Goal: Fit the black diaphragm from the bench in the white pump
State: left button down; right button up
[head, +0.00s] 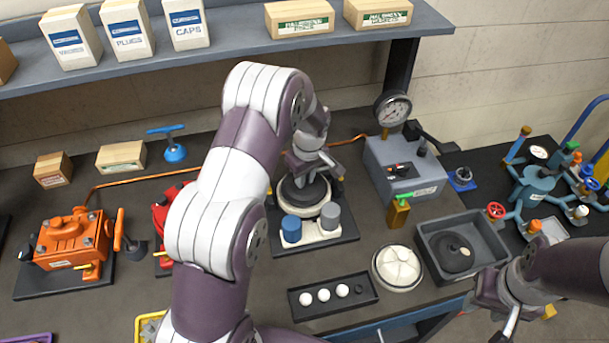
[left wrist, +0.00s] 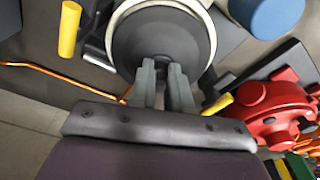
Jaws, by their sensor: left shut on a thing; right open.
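The white pump (head: 322,238) stands open in the middle of the bench, with a blue and a grey cylinder at its front. My left gripper (head: 304,172) is over its round bowl, shut on the black diaphragm (head: 302,193). In the left wrist view, the fingers (left wrist: 165,82) grip the middle of the diaphragm (left wrist: 150,35), and the pump's white rim (left wrist: 206,18) shows around its edge. I cannot tell whether it is fully seated. My right gripper (head: 497,300) is open at the lower right, in front of the grey tray, its tips partly hidden.
A grey tray (head: 482,219) holds another black disc (head: 453,254). The white cover (head: 398,268) lies beside it. A black strip (head: 368,288) holds several white balls. A red pump (left wrist: 272,112) and an orange pump (head: 70,240) stand left; a gauge box (head: 408,170) stands right.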

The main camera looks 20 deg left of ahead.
pick_arm(q)
jog(key=shift+f+b, duration=0.8)
jog(key=shift+f, duration=0.35)
jog(key=c, duration=1)
grip_release()
jog(key=shift+r, duration=0.1)
notch_tip(320, 180, up, 6)
jog(key=p, duration=0.4)
